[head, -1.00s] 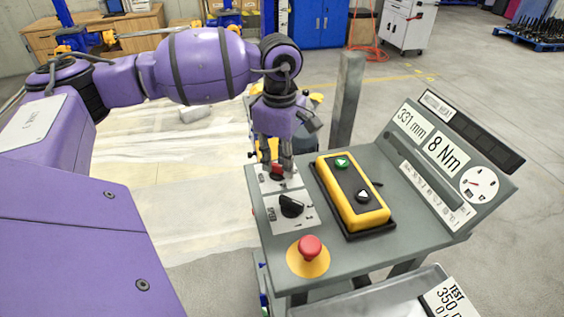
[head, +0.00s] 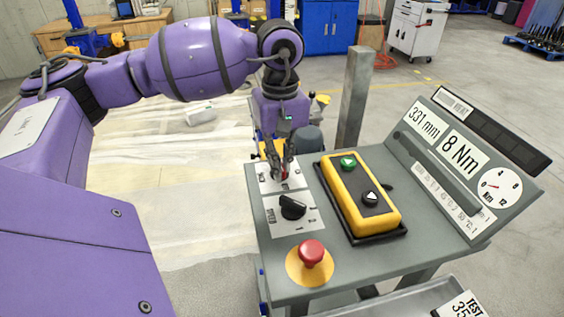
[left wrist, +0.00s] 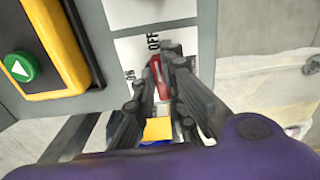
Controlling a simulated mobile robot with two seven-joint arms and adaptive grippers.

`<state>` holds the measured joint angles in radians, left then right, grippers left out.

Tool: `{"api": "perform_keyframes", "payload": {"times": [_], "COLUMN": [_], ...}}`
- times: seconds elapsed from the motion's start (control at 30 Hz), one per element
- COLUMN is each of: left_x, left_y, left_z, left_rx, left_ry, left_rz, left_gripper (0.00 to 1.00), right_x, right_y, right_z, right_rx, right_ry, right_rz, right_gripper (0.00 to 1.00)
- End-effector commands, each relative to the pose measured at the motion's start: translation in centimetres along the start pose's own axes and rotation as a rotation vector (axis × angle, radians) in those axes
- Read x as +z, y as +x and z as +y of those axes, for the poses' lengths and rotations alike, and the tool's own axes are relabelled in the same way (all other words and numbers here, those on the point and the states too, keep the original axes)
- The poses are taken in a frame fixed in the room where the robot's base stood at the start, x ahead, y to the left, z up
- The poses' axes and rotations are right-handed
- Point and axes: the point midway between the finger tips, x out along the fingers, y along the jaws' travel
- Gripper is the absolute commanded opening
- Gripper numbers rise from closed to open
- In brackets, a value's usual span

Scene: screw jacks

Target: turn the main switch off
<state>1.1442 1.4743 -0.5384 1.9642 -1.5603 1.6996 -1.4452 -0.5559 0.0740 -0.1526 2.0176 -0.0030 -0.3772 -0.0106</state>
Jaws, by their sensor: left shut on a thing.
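The main switch is a red handle on a white plate at the panel's far left corner; a little of its red (head: 285,174) shows between my fingers in the head view. My left gripper (head: 281,172) points down over it, shut on the red handle. In the left wrist view the red handle (left wrist: 158,76) lies between the two fingers (left wrist: 155,85). The OFF label (left wrist: 153,42) is just beyond the handle's upper end, and the ON label (left wrist: 130,75) is to its left. My fingers hide part of the handle. My right gripper is not in view.
A black speed knob (head: 293,207) sits close in front of the switch, then a red mushroom button (head: 311,252) on a yellow disc. A yellow button box (head: 360,197) stands to the right. A grey post (head: 354,95) rises behind the panel.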

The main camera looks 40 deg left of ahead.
Motion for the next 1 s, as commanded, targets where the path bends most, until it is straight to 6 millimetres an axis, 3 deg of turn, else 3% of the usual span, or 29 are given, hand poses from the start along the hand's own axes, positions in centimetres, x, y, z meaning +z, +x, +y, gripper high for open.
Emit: {"api": "perform_keyframes", "payload": {"times": [0.7,0.73,0.87,1.0], "left_x": [-0.04,-0.04,-0.03,-0.02], "left_y": [-0.12,-0.12,-0.09,-0.06], "left_z": [-0.03,-0.03,-0.03,-0.03], "left_rx": [0.001,0.001,0.001,0.0], "left_ry": [0.079,0.079,0.078,0.078], "left_rz": [0.002,0.002,0.001,0.001], "left_gripper": [0.0,0.12,0.29,0.3], "right_x": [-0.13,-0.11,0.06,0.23], "right_y": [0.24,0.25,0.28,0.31], "right_z": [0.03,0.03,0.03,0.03], "right_rx": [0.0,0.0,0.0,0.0], "right_ry": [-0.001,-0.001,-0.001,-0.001], "right_rz": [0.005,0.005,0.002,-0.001], "right_gripper": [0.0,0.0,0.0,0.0]}}
